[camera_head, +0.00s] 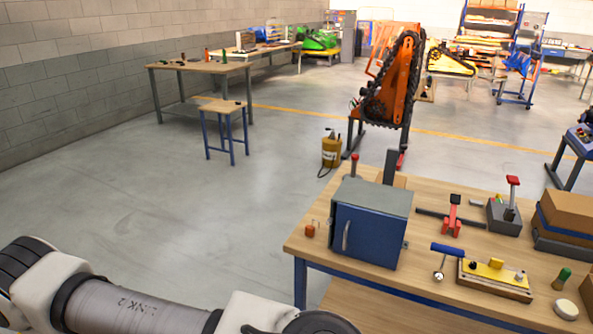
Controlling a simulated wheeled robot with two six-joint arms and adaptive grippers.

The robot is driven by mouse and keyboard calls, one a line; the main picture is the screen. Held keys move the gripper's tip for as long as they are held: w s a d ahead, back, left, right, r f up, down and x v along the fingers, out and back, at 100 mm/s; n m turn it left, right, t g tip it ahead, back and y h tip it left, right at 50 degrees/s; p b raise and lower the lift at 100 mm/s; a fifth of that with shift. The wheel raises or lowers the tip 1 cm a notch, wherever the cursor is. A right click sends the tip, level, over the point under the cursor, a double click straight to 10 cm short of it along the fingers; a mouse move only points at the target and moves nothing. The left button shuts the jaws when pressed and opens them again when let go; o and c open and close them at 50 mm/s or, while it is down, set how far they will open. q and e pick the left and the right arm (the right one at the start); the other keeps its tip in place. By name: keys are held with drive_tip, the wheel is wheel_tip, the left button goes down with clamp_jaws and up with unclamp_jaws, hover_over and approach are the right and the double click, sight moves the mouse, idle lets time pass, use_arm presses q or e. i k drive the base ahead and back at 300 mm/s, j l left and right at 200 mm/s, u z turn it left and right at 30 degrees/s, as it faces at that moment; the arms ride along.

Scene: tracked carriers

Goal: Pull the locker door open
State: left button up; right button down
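The locker (374,218) is a small box with a grey top and a blue front door (366,240). It stands on the left part of the wooden workbench. A vertical grey handle (346,235) sits near the left edge of the door. The door looks shut. One of my arms crosses the bottom left of the view, below and left of the bench, apart from the locker. Its gripper is outside the frame. My other gripper is not in view either.
The workbench (430,287) also holds a red clamp (452,215), a blue-handled tool (444,255), a yellow fixture (494,276), a switch box (505,211) and brown boxes (569,216). A small orange item (310,230) lies left of the locker. The floor left of the bench is clear.

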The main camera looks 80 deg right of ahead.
sight(373, 236)
drive_tip(key=k+l+z, duration=0.1)
drive_tip(key=z, duration=2.95)
